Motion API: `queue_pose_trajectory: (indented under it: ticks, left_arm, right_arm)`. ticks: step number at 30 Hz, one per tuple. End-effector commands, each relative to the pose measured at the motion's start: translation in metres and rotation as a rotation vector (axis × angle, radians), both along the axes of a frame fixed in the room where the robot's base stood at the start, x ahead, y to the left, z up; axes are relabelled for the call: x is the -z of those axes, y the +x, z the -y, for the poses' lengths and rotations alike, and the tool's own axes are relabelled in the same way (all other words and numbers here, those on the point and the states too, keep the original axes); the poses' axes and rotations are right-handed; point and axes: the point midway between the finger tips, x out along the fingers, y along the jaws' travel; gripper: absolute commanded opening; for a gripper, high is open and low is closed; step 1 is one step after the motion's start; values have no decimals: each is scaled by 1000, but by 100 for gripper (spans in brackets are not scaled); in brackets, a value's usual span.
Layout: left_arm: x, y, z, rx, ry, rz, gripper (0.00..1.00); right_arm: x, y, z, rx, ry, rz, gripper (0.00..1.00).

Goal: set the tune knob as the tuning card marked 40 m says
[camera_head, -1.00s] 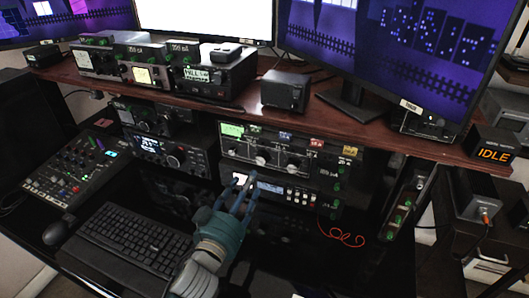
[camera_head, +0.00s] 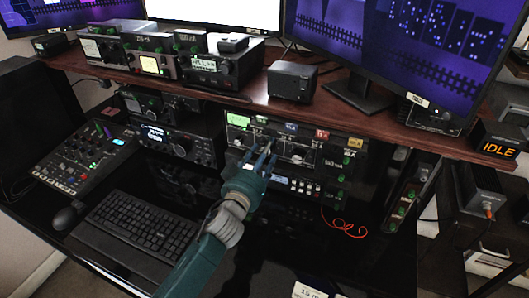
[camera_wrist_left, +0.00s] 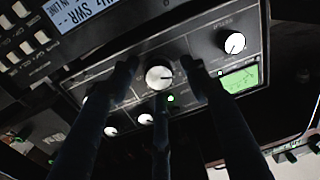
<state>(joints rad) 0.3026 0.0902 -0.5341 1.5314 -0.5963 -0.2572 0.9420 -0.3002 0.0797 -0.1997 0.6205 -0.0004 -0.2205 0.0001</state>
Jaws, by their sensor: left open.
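The tuner (camera_head: 312,172) is a dark-faced box with a green meter (camera_head: 238,121) under the shelf in the head view. My left gripper (camera_head: 263,152) is open in front of its face, hiding part of the knob row. In the left wrist view, a round pale knob (camera_wrist_left: 159,77) lies between the open fingers; contact cannot be told. Another pale knob (camera_wrist_left: 235,43) is at upper right, beside the green meter (camera_wrist_left: 240,80). Knob lettering is not readable.
A unit with a lit display (camera_head: 280,180) lies below the tuner. The wooden shelf (camera_head: 370,122) overhangs it. A keyboard (camera_head: 140,226) and radio (camera_head: 180,145) are to the left. A red cable (camera_head: 345,228) hangs at right. A white card (camera_head: 310,291) shows at the bottom edge.

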Motion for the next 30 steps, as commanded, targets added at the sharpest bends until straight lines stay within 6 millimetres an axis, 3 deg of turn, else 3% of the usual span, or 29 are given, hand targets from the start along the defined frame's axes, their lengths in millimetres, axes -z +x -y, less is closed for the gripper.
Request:
queue_pose_trajectory:
  ticks: [1, 7, 20, 30]
  left_arm:
    - [0, 0, 0, 0, 0, 0, 42]
    - [0, 0, 0, 0, 0, 1, 3]
    - [-3, 0, -1, -1, 28, 17, 2]
    - [-5, 0, 1, -1, 221, 103, 2]
  right_arm:
    - [0, 0, 0, 0, 0, 0, 40]
    - [0, 0, 0, 0, 0, 0, 40]
    - [0, 0, 0, 0, 0, 1, 40]
    - [2, 0, 0, 0, 0, 1, 40]
